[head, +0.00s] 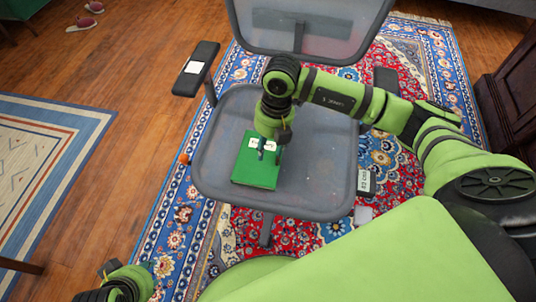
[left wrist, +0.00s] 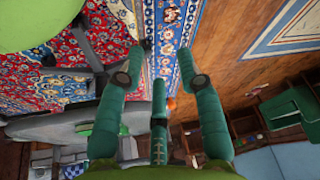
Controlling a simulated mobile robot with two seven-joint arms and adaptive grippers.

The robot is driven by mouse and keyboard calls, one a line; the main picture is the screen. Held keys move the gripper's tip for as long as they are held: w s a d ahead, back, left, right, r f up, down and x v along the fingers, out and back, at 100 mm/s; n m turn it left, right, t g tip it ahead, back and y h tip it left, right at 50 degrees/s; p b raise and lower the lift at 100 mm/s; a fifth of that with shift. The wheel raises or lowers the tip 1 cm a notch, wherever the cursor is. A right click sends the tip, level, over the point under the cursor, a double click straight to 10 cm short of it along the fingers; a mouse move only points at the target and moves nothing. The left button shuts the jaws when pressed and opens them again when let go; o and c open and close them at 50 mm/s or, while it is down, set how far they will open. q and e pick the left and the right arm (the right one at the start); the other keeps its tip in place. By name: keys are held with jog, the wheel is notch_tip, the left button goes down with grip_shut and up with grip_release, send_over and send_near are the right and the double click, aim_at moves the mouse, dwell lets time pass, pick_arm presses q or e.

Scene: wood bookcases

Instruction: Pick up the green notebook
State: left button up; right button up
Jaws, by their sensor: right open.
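The green notebook (head: 252,176) lies flat on the grey seat of the office chair (head: 310,170), with a pale label near its far edge. My right gripper (head: 268,151) is over the notebook's far part, fingers pointing down, open. The gripper hides some of the notebook's far right part; whether the fingers touch it I cannot tell. My left gripper (head: 128,274) is low at the bottom left of the head view, away from the chair. In the left wrist view its fingers (left wrist: 160,66) are spread with nothing between them.
The chair's backrest (head: 275,28) rises behind the seat, with armrests (head: 197,70) at both sides. A small dark labelled object (head: 364,183) is at the seat's right edge. A small orange ball (head: 184,158) shows left of the seat. A dark wooden cabinet (head: 512,95) stands at right.

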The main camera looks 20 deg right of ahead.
aim_at(278, 158)
jog(key=d, duration=0.1)
jog(key=h, duration=0.1)
jog(key=d, duration=0.1)
jog(key=shift+w+d+f+h, duration=0.1)
jog(key=shift+d+f+h, duration=0.15)
jog(key=shift+d+h, duration=0.1)
jog(key=shift+f+b, duration=0.4)
jog(key=shift+f, duration=0.45)
jog(key=f, duration=0.1)
jog(key=f+b, duration=0.1)
jog(key=f, duration=0.2)
jog(key=shift+w+d+f+b, duration=0.15)
jog(key=shift+w+f+b, duration=0.2)
jog(key=shift+f, duration=0.15)
pick_arm(q)
jog(key=w+d+r+t+h, duration=0.1)
jog(key=w+d+r+t, duration=0.1)
jog(key=w+r+t, duration=0.2)
jog(key=w+d+r+m+t+h, duration=0.1)
jog(key=w+d+r+t, duration=0.2)
jog(key=w, duration=0.4)
notch_tip(278, 158, up, 2)
jog(key=shift+w+d+r+t, duration=0.2)
jog(key=shift+r+t, duration=0.05)
jog(key=shift+t, duration=0.25)
pick_arm(e)
grip_shut()
